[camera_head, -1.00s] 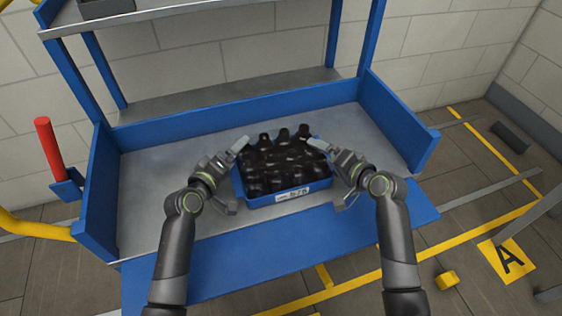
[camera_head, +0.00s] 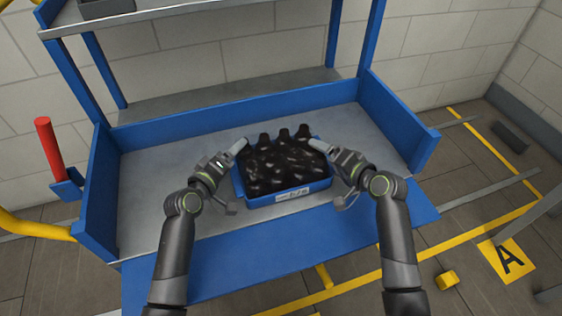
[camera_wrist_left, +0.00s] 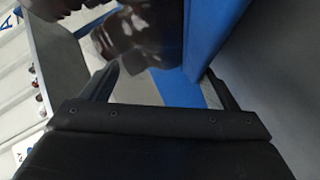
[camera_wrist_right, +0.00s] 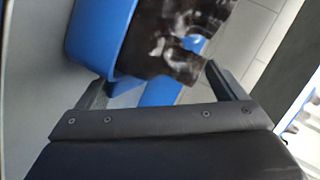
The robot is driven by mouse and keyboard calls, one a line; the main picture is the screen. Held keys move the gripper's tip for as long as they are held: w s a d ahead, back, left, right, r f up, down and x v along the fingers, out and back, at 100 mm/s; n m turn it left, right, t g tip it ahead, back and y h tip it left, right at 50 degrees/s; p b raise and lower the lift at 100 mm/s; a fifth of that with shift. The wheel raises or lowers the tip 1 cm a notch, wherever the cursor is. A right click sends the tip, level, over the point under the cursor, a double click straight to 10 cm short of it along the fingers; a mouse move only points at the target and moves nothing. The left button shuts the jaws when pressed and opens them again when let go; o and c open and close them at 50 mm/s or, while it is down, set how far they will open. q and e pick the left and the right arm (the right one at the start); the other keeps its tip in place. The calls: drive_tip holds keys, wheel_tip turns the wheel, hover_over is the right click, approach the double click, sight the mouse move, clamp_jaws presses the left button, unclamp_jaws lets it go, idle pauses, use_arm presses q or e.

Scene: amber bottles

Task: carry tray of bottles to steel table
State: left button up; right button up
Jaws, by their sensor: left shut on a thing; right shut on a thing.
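A blue tray (camera_head: 262,200) packed with dark amber bottles (camera_head: 285,165) is between my two grippers, at the steel-topped blue bench. A white label shows on its front wall. My left gripper (camera_head: 236,152) is shut on the tray's left side wall; the left wrist view shows the blue wall (camera_wrist_left: 200,40) between the fingers. My right gripper (camera_head: 322,150) is shut on the right side wall, which shows in the right wrist view (camera_wrist_right: 100,35). I cannot tell whether the tray's bottom touches the bench top.
The bench's steel top (camera_head: 150,190) is bare on both sides of the tray, with raised blue walls (camera_head: 400,125) at the sides and back. A shelf (camera_head: 180,10) hangs above. A red post (camera_head: 49,150) stands left. Yellow floor lines and an "A" marker (camera_head: 508,258) lie right.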

use_arm(q)
drive_tip(key=shift+r, duration=0.35)
